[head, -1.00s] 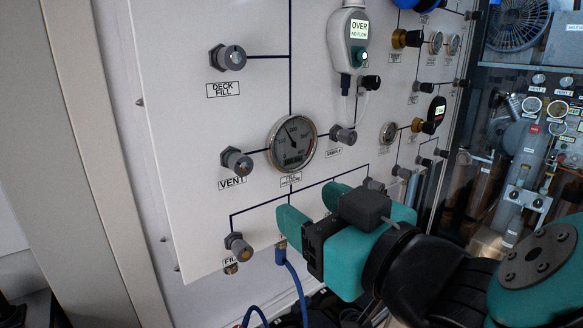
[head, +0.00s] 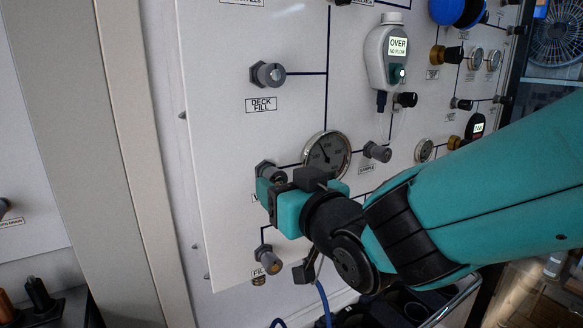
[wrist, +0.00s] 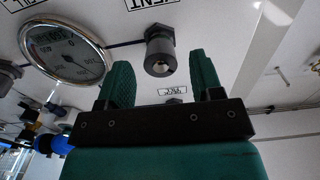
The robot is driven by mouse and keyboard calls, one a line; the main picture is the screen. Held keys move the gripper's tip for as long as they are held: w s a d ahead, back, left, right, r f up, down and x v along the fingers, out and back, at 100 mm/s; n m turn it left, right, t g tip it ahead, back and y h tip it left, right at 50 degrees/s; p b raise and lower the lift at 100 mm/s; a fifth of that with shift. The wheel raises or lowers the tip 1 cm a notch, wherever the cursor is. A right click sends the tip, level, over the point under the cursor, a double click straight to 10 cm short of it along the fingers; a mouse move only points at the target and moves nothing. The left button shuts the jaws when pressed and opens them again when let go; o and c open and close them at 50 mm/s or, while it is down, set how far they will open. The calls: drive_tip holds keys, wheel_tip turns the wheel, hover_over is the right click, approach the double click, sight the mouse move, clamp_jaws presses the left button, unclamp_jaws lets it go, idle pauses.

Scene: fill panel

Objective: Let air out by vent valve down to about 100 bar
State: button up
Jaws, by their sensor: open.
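The vent valve (head: 272,171) is a grey knob on the white panel, left of a round pressure gauge (head: 327,152). In the head view my gripper hides part of the knob and most of its label. In the wrist view the knob (wrist: 160,52) points toward the camera, under the inverted VENT label (wrist: 148,3). My gripper (wrist: 160,76) is open, with its teal fingers to either side below the knob and apart from it. The gauge (wrist: 66,50) shows at the left there, with a dark needle; I cannot read its value surely.
The deck fill valve (head: 268,74) is above and a fill valve (head: 267,259) below. The sample valve (head: 377,151) is right of the gauge. A grey handheld meter (head: 388,55) reading OVER hangs higher up. A blue hose (head: 323,300) runs below my gripper.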

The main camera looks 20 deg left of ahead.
sight(276, 183)
drive_tip(key=shift+p+x, duration=0.3)
drive_tip(key=shift+x, duration=1.2)
drive_tip(key=shift+c, duration=0.4)
drive_tip(key=c, duration=0.8)
drive_tip(key=n+b, duration=0.1)
drive_tip(key=b, duration=0.1)
drive_tip(key=shift+f+b, duration=0.3)
drive_tip(key=shift+r+n+b, duration=0.2)
drive_tip(key=shift+n+b, duration=0.2)
drive_tip(key=shift+b, duration=0.05)
drive_tip(key=shift+r, duration=0.1)
drive_tip(key=o, duration=0.9)
